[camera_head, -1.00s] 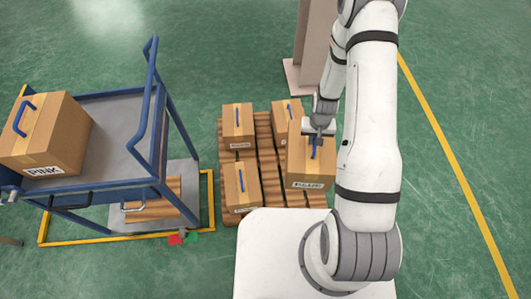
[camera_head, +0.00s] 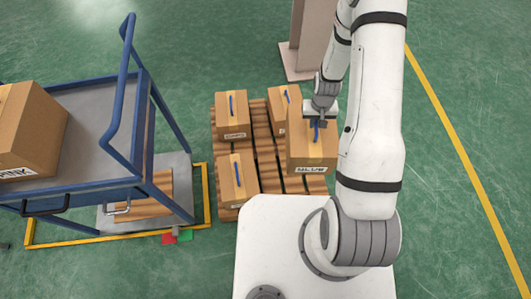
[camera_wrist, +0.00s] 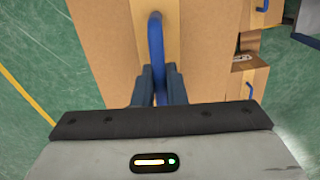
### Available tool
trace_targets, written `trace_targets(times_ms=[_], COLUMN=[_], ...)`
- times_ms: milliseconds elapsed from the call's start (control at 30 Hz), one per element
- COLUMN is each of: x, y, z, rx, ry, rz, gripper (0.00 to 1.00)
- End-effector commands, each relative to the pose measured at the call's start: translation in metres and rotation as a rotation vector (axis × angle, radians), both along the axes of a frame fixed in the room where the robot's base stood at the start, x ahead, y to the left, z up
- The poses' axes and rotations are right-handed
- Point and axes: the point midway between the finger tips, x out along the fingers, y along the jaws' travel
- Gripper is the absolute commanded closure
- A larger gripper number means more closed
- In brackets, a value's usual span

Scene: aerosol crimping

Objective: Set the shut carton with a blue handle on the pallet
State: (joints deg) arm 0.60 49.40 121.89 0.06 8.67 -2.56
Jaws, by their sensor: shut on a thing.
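My gripper (camera_head: 317,123) is shut on the blue handle of a closed brown carton (camera_head: 312,156). In the wrist view the fingers (camera_wrist: 156,85) pinch the blue handle (camera_wrist: 156,45) on the taped top of this carton (camera_wrist: 105,30). The carton is upright, over the right side of the wooden pallet (camera_head: 267,160). It looks larger than the cartons there, so it seems raised; its underside is hidden.
The pallet bears a back-left carton (camera_head: 232,118), a back-right carton (camera_head: 280,118) and a front-left carton (camera_head: 237,188), all with blue handles. A blue trolley (camera_head: 95,95) with a carton labelled PINK (camera_head: 30,130) stands left. A beige column (camera_head: 302,40) rises behind the pallet.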

Motion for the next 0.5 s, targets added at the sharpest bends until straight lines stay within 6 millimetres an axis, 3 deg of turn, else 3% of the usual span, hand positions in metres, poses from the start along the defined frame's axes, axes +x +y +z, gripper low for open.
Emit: trace_targets(times_ms=[33,500], x=[0.002,0.005], y=[-0.001,-0.008], z=[-0.016,-0.079], rx=[0.000,0.000], ry=[-0.004,-0.004], rz=[0.005,0.049], gripper=[1.00,1.00])
